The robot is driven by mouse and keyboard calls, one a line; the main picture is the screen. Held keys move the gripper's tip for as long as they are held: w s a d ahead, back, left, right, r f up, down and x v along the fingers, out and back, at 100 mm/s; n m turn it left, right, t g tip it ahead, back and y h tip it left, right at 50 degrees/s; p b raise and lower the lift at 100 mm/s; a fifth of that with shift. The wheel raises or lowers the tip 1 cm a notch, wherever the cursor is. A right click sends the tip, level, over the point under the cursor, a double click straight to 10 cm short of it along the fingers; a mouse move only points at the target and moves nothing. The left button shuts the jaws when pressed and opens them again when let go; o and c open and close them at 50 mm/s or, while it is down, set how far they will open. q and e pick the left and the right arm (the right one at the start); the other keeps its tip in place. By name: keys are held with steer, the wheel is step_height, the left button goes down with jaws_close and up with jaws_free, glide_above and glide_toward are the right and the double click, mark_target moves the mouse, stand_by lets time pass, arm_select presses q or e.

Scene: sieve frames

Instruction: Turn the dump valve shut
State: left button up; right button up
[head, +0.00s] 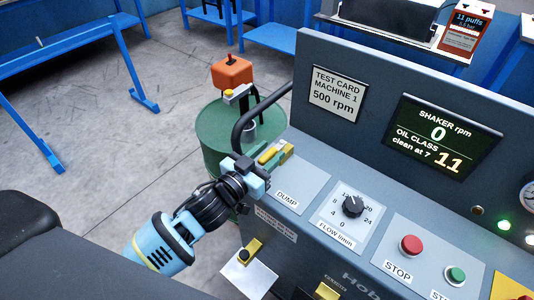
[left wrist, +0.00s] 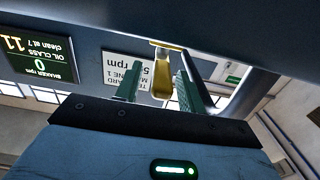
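The dump valve has a yellow lever (head: 269,155) at the left edge of the grey machine, just above the DUMP label (head: 287,197). My left gripper (head: 276,157) reaches it from the lower left and partly covers the valve, so its body is hidden. In the left wrist view, the yellow lever (left wrist: 162,76) stands between the two green fingers of my left gripper (left wrist: 157,86). The fingers are apart, with a visible gap on each side of the lever, so the gripper is open around it. My right gripper is not in view.
A black hose (head: 243,122) curves beside the valve over a green drum (head: 212,130). The flow dial (head: 352,205) and the red stop button (head: 410,245) sit to the right. The display (head: 441,135) reads 0 rpm and oil class 11.

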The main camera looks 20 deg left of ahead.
arm_select(q)
jaws_close()
steer(key=shift+d, duration=0.15)
steer(key=shift+s+d+n+y, duration=0.1)
steer(key=shift+d+n+y, duration=0.15)
steer(key=shift+n+y, duration=0.4)
steer(key=shift+s+d+n+t+y+b, duration=0.1)
steer(key=shift+d+n+t+y+b, duration=0.25)
steer(key=shift+y, duration=0.45)
steer(key=shift+d+n+t+y+b, duration=0.15)
steer(key=shift+n+y+b, duration=0.15)
steer(key=shift+n+y, duration=0.35)
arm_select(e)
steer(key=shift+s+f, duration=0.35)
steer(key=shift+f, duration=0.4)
arm_select(q)
steer(key=shift+a, duration=0.1)
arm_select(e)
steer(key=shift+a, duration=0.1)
arm_select(q)
steer(key=shift+o, duration=0.4)
jaws_free()
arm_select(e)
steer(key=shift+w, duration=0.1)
